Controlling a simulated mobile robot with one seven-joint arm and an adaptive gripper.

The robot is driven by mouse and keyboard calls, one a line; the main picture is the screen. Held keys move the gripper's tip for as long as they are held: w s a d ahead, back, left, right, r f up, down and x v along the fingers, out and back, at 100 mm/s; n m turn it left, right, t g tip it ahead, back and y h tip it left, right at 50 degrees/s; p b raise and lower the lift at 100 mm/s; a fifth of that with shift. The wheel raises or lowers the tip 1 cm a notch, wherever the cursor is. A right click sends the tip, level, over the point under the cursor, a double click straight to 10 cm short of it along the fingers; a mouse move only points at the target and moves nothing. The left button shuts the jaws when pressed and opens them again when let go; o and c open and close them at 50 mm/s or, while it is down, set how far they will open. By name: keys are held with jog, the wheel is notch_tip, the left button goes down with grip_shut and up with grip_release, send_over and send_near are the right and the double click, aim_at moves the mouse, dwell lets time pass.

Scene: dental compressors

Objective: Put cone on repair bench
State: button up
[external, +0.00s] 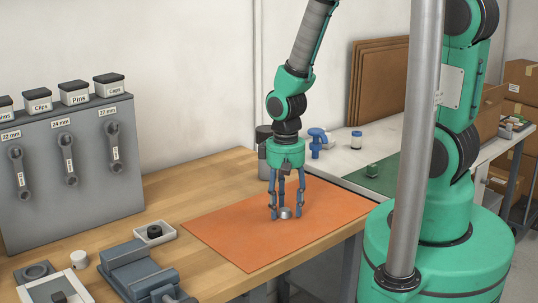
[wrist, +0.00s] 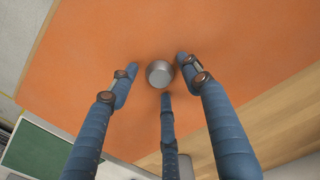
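A small grey metal piece, likely the cone (external: 285,213), sits on an orange mat (external: 235,228) on the wooden bench (external: 180,192). In the wrist view the cone (wrist: 159,74) shows as a round grey shape on the mat. My three-fingered gripper (external: 286,207) points down over it, with fingertips low near the mat. In the wrist view my gripper (wrist: 160,80) has its fingers spread around the cone, with gaps visible between the fingertips and it. The gripper looks open.
A grey vise (external: 140,268), a small white tray with a black part (external: 154,235) and a white cap (external: 79,258) stand at the front left. A grey tool panel (external: 72,165) stands behind. A dark canister (external: 264,150) is just behind my gripper. The mat around the cone is clear.

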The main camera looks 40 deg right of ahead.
dwell(0.3)
notch_tip(320, 180, up, 14)
jog(key=p, duration=0.2)
dwell(0.5)
jog(key=shift+w+f, duration=0.1)
dwell(0.4)
notch_tip(320, 180, up, 17)
jog(key=t, duration=0.3)
send_over(284, 209)
jog(key=s+d, duration=0.3)
jog(key=s+d+r+t, duration=0.2)
jog(key=s+r, duration=0.7)
jog(key=r, duration=0.4)
jog(key=shift+t, duration=0.3)
jog(key=shift+f, duration=0.1)
